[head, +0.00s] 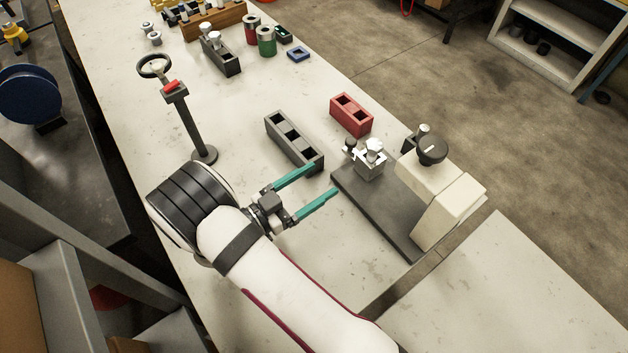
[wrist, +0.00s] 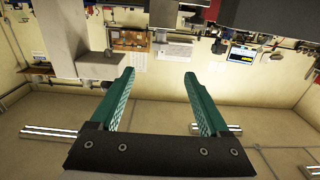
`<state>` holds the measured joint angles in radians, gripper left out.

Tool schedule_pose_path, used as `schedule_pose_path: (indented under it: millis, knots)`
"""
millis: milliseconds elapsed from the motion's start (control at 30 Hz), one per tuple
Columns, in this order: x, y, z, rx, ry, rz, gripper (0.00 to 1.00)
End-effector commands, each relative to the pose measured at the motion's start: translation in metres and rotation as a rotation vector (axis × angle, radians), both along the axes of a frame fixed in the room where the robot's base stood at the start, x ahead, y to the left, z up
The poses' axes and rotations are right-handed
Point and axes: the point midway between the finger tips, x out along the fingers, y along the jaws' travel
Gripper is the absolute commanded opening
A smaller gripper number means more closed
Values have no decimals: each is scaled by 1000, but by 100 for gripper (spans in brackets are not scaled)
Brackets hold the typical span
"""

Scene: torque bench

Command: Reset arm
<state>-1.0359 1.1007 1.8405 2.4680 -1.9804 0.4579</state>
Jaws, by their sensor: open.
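My gripper (head: 316,187) has two teal fingers spread apart, with nothing between them. In the head view it is above the pale bench (head: 265,265), pointing right toward the grey block with square holes (head: 294,142) and the dark base plate (head: 385,211). In the wrist view the open fingers (wrist: 160,82) also show empty, with the room's wall and ceiling area behind them, seemingly upside down. How high the gripper is over the bench is hard to tell.
A machine with a cream body and black knob (head: 432,150) stands on the dark plate, beside a metal bolt-topped block (head: 370,160). A red block (head: 351,115) lies behind. A dark post stand (head: 190,125) rises left of the grey block. The front bench area is clear.

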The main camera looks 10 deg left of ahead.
Motion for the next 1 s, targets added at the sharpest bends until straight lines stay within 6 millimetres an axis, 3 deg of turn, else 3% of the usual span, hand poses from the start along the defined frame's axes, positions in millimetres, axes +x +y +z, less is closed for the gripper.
schedule_pose_path:
  millis: [267, 367, 500, 600, 667, 767, 900, 1000]
  knots:
    - [6, -1, 1, 38, -1, 3, 79]
    - [37, -5, 7, 274, 4, 32, 79]
    - [97, 6, 38, 785, 103, 218, 79]
    - [100, 19, 77, 1030, 265, 417, 79]
    - [79, 20, 99, 1111, 397, 529, 79]
    - [12, -1, 121, 1150, 665, 647, 79]
    - [-107, -61, 123, 1102, 1027, 586, 79]
    - [-168, -96, 119, 1080, 1177, 466, 79]
